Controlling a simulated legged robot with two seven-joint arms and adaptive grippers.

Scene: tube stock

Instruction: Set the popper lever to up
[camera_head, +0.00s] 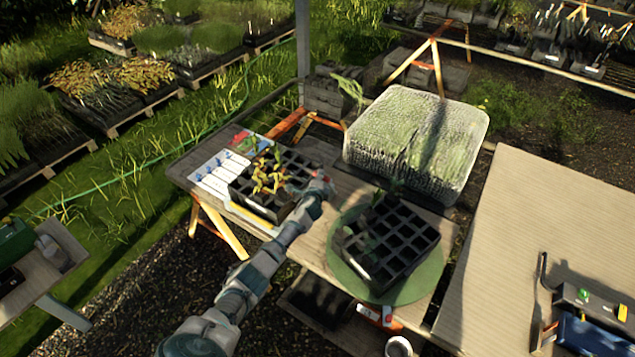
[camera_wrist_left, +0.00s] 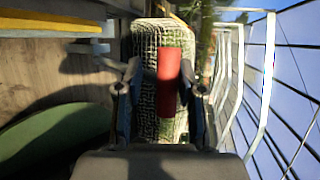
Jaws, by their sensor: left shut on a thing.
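In the head view only a small red spot shows at the gripper, and the rest of the lever is hidden. I cannot tell the lever's angle. My right gripper is not in view.
A cell tray with yellowish seedlings (camera_head: 262,208) stands left of my forearm. A mostly bare black cell tray (camera_head: 392,240) sits on a green disc (camera_head: 425,284) to the right. A mesh-covered block (camera_head: 415,145) stands behind. A tan board (camera_head: 535,215) lies at right.

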